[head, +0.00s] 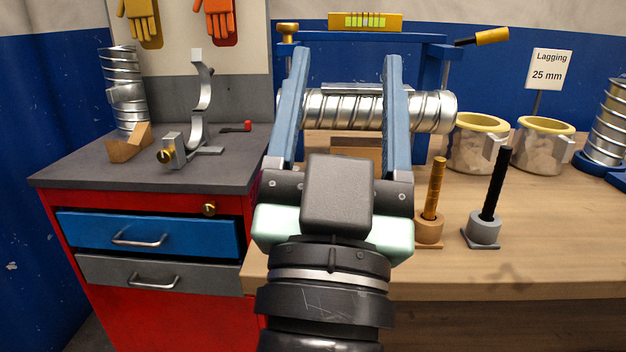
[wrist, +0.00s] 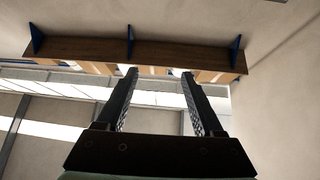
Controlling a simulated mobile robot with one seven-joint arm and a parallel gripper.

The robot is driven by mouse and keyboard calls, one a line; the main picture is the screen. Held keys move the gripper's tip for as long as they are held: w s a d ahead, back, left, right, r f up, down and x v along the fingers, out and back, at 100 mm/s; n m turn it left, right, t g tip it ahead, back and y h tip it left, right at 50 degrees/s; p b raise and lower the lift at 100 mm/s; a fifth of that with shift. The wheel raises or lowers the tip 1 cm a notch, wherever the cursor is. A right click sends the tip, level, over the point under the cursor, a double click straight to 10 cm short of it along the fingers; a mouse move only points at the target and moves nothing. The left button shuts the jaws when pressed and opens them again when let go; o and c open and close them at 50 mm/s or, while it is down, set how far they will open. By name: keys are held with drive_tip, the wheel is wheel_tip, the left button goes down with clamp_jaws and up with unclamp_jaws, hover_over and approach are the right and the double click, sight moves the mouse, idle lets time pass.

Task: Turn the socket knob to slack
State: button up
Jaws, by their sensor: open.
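A small grey metal bracket (head: 178,152) sits on the grey cabinet top at left, with a brass knob (head: 166,156) on its front. Another brass knob (head: 288,32) tops the left post of the blue frame at the back. No label shows which knob is the socket knob, and I cannot read either knob's setting. My gripper (head: 347,60) is open and empty, fingers raised in front of the spiral duct (head: 340,108), right of the bracket and apart from it. In the wrist view its fingers (wrist: 159,74) are spread.
A red-handled tool (head: 238,128) and a brown wedge block (head: 128,145) lie near the bracket. A duct piece (head: 122,90) stands at the cabinet's back left. Two posts in round bases (head: 430,228) (head: 484,228) and lagging rings (head: 480,150) occupy the wooden bench. The wrist view faces a high shelf (wrist: 135,50).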

drive_tip(key=w+a+f+g+p, duration=0.1)
drive_tip(key=w+f+g+p, duration=0.25)
drive_tip(key=f+p, duration=0.45)
drive_tip(key=s+a+f+n+g+y+p, duration=0.1)
drive_tip(key=s+a+f+g+p, duration=0.2)
drive_tip(key=f, duration=0.5)
drive_tip(key=s+a+f+n+g+y+p, duration=0.1)
drive_tip(key=s+a+f+p, duration=0.2)
drive_tip(key=f, duration=0.4)
drive_tip(key=w+p, duration=0.1)
drive_tip(key=w, duration=0.3)
drive_tip(key=w+p, duration=0.1)
drive_tip(key=w, duration=0.3)
drive_tip(key=w+d+p, duration=0.1)
drive_tip(key=w+p, duration=0.1)
drive_tip(key=w, duration=0.1)
drive_tip(key=shift+w+d+f, duration=0.1)
drive_tip(key=shift+w, duration=0.3)
clamp_jaws()
